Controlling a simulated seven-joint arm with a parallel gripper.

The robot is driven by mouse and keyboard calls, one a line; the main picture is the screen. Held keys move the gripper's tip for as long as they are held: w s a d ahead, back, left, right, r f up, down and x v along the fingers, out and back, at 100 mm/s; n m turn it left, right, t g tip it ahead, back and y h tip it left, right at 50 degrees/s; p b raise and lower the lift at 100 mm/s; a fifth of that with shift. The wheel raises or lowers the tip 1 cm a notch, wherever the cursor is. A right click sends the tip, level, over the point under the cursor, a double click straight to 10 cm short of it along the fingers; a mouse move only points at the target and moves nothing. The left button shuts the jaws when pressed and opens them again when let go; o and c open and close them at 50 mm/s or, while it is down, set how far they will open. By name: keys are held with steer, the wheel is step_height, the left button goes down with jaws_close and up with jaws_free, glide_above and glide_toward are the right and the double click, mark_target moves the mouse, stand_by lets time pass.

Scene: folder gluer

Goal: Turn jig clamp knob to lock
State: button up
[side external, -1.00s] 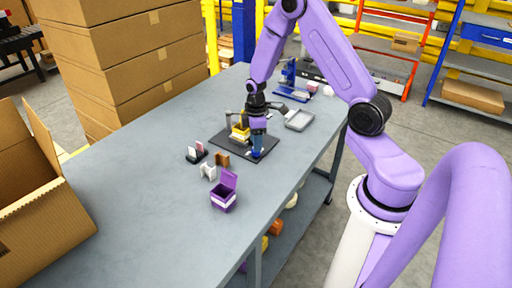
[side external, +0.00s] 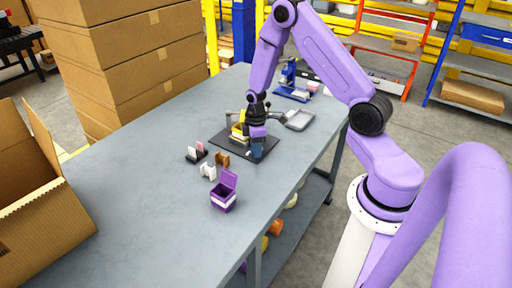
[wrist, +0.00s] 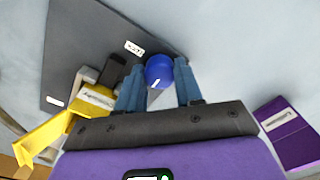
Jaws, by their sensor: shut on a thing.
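The blue clamp knob (wrist: 158,71) stands at the edge of the dark jig plate (wrist: 85,45), with a short white mark on its near side. My gripper (wrist: 160,80) is shut on the knob, one blue finger on each side of it. A small white label (wrist: 134,48) lies on the plate next to the knob; its print is too small to read surely. A yellow jig part (wrist: 92,103) is left of the fingers. In the side view my gripper (side external: 257,150) points down over the plate's near right part and mostly hides the knob.
A purple open box (side external: 225,192), a white piece (side external: 208,171) and a brown piece (side external: 222,159) stand in front of the plate. A grey tray (side external: 299,120) and a blue device (side external: 291,80) are behind.

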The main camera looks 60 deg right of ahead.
steer(key=m, duration=0.4)
steer(key=shift+m, duration=0.4)
steer(key=m, duration=0.4)
steer(key=shift+m, duration=0.3)
steer(key=m, duration=0.4)
steer(key=shift+m, duration=2.3)
steer(key=o, duration=0.8)
steer(key=shift+c, duration=0.2)
steer(key=shift+r, duration=0.1)
step_height(320, 180, up, 17)
steer(key=shift+r, duration=0.15)
